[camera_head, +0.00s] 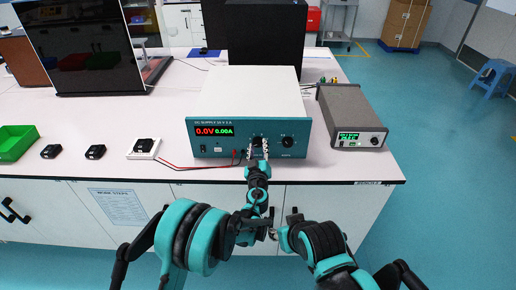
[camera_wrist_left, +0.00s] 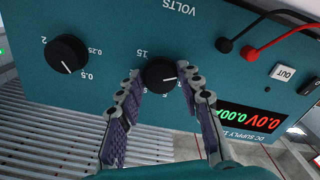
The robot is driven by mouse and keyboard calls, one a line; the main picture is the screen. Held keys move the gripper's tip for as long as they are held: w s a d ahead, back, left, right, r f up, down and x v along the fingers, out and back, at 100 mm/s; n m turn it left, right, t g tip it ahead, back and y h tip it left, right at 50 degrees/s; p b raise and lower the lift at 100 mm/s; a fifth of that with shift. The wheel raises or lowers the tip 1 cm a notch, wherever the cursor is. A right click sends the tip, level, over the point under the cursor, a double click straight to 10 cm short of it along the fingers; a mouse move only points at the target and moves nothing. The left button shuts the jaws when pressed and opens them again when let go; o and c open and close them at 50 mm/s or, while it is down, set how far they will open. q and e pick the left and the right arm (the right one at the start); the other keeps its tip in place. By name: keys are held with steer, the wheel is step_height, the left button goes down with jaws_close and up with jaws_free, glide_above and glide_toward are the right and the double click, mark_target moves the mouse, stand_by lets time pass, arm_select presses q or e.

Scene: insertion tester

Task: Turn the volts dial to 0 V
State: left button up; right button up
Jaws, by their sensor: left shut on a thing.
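The DC supply (camera_head: 248,113) is a white box with a teal front panel on the bench. Its display (camera_head: 214,131) reads 0.0V and 0.00A. The fingers hide part of the dial and some scale marks.
A second black dial (camera_head: 288,142) sits just right of my left gripper. Red and black leads run left from the panel to a white block (camera_head: 143,149). A grey instrument (camera_head: 350,116) stands to the right. A green tray (camera_head: 15,142) is at far left.

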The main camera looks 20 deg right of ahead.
arm_select(q)
steer(key=shift+n, duration=0.9)
steer(key=o, duration=1.2)
steer(key=shift+c, duration=0.2)
steer(key=v, duration=0.7)
steer(key=shift+s, duration=0.25)
steer(key=shift+a, duration=0.1)
